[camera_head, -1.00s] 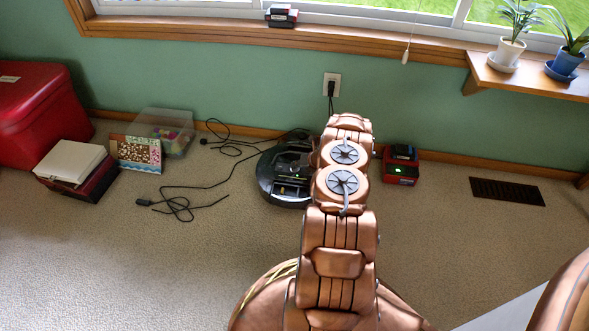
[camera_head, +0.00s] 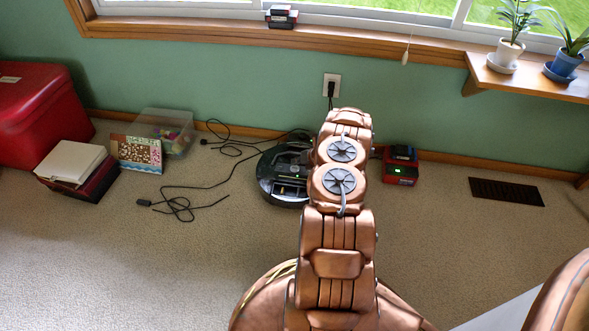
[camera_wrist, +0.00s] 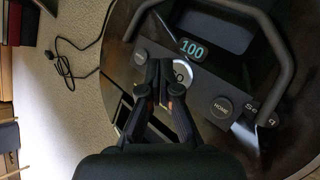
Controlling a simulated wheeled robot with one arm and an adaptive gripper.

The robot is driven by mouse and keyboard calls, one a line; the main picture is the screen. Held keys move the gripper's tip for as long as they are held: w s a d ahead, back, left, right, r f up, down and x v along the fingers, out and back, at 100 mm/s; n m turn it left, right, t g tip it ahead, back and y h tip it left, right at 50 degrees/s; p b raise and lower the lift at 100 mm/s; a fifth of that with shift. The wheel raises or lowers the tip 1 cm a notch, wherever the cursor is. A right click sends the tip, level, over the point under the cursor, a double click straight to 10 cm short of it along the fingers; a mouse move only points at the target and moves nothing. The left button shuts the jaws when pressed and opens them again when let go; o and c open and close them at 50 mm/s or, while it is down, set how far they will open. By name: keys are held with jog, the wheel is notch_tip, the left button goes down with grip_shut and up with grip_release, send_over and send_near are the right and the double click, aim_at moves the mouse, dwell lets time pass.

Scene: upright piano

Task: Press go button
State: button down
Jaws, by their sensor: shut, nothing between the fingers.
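A round black robot vacuum (camera_head: 268,182) sits on the carpet by the wall, partly hidden behind my arm in the head view. In the wrist view, the vacuum's top (camera_wrist: 150,38) fills much of the picture. On its panel is a round silver button (camera_wrist: 184,75) with an "O" showing, apparently the go button. My gripper (camera_wrist: 160,72) is shut and empty, its fingertips overlapping the left part of that button. I cannot tell whether they touch it. A dark HOME button (camera_wrist: 221,107) lies to its right. The gripper is hidden in the head view.
A display reading 100 (camera_wrist: 192,48) and a raised handle (camera_wrist: 284,70) are close to the fingers. A black cable (camera_head: 195,187) lies left of the vacuum. A small red device (camera_head: 401,172) stands right of it. Carpet at front left is clear.

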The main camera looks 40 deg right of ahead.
aim_at(296, 169)
jog(key=shift+r+p, duration=0.7)
jog(key=shift+r, duration=1.45)
